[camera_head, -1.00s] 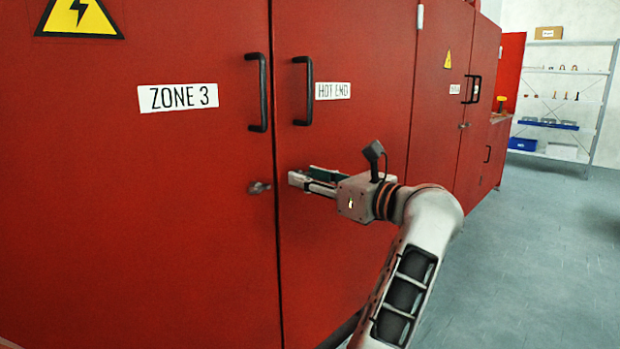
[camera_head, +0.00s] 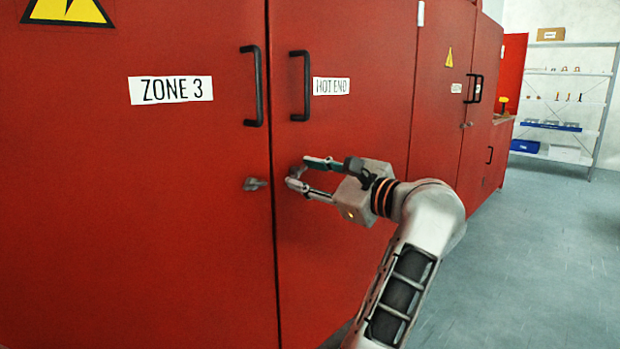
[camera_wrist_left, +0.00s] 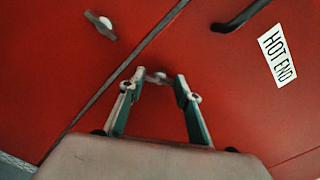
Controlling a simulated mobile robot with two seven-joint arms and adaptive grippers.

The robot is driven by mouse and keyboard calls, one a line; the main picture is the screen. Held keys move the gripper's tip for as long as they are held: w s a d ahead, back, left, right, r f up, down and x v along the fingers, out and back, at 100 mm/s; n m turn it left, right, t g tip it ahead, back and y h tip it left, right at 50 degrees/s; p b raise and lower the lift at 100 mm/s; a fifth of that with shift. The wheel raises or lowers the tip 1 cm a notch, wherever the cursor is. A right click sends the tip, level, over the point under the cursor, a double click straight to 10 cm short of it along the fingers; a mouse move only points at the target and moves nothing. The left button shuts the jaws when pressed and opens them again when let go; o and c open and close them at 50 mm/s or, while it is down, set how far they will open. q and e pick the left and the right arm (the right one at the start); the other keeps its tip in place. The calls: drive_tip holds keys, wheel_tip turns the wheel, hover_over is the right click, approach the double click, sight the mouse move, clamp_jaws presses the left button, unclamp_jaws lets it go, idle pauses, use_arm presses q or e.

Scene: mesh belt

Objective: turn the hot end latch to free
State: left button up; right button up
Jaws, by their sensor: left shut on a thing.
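The hot end latch (camera_head: 296,172) is a small metal turn-latch near the left edge of the red hot end door (camera_head: 340,130), below its black handle (camera_head: 306,85) and the HOT END label (camera_head: 331,86). My left gripper (camera_head: 298,176) is shut on this latch, one finger above the other. In the left wrist view the latch (camera_wrist_left: 157,77) shows between the fingertips (camera_wrist_left: 158,84), partly covered by them. Its exact angle is hard to tell. My right gripper is not in view.
The ZONE 3 door (camera_head: 150,240) on the left has its own latch (camera_head: 255,184) and black handle (camera_head: 254,85), close beside my gripper. More red cabinets run to the right. The grey floor (camera_head: 540,260) is clear there, with a shelf (camera_head: 568,95) beyond.

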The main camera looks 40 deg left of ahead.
use_arm(q)
drive_tip(key=n, duration=0.2)
drive_tip(key=shift+f+n+b, duration=0.2)
drive_tip(key=shift+n+b, duration=0.2)
drive_tip(key=shift+n, duration=0.9)
drive_tip(key=n+b, duration=0.1)
drive_tip(key=n, duration=0.3)
drive_tip(key=shift+b, duration=0.35)
drive_tip(key=shift+n, duration=0.9)
drive_tip(key=shift+n+b, duration=0.3)
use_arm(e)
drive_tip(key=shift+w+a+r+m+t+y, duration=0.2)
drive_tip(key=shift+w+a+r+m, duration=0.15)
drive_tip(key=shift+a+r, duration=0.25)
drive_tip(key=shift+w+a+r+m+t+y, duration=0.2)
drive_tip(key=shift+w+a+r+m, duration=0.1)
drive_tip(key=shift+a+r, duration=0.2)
use_arm(q)
drive_tip(key=shift+r, duration=0.15)
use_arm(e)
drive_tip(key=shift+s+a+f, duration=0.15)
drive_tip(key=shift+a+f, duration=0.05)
